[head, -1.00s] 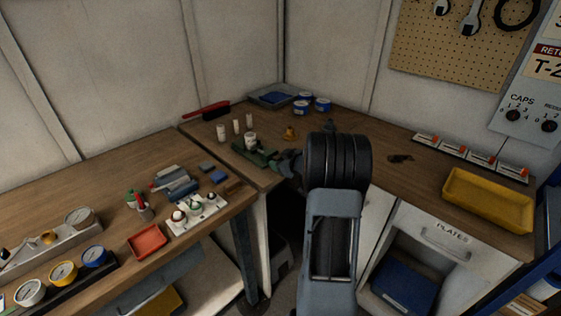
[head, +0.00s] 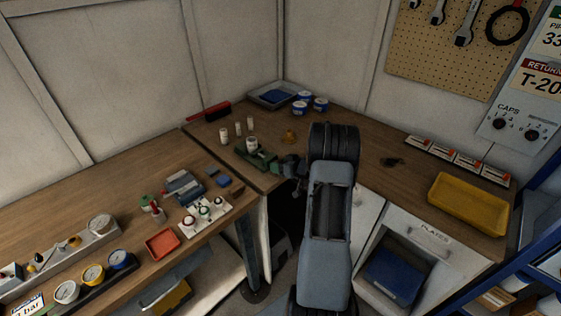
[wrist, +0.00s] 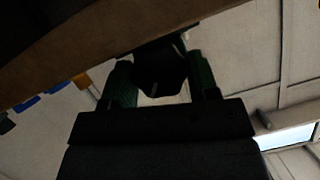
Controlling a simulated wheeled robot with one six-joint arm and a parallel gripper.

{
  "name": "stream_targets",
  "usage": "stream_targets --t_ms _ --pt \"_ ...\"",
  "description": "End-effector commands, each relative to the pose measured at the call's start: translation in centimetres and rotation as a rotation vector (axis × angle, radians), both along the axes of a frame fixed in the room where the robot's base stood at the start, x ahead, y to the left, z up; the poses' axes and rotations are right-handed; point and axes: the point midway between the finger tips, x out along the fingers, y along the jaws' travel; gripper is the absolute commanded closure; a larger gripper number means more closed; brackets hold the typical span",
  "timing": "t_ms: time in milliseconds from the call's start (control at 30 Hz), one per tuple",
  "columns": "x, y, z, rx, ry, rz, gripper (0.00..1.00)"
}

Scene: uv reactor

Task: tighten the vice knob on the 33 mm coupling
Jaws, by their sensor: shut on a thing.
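The green vice (head: 256,156) sits at the front edge of the corner bench. A pale, short cylinder, which looks like the coupling (head: 252,145), stands upright in its jaws. My gripper (head: 280,167) reaches the right end of the vice, at the bench edge. In the wrist view a dark, faceted knob (wrist: 160,72) sits between the two green-faced fingers, and my gripper is shut on it. My arm hides part of the bench right of the vice. The knob's turn position cannot be told.
White cylinders (head: 238,129) stand behind the vice, with a brass part (head: 289,137) to the right. Blue-white tubs (head: 301,107) and a grey tray (head: 272,96) are in the corner. A yellow tray (head: 468,204) is at right. A white rack (head: 206,212) is on the left bench.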

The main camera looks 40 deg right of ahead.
Motion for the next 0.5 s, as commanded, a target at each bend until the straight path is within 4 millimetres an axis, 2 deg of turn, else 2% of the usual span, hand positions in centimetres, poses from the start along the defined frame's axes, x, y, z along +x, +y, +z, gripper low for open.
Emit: stream_targets --t_ms 200,233,500 --pt "0.04 -0.08 0.06 -0.001 -0.003 -0.002 0.69" --pt "0.04 -0.08 0.06 -0.001 -0.003 -0.002 0.44" --pt "0.02 -0.03 0.02 -0.001 -0.002 -0.001 0.20"
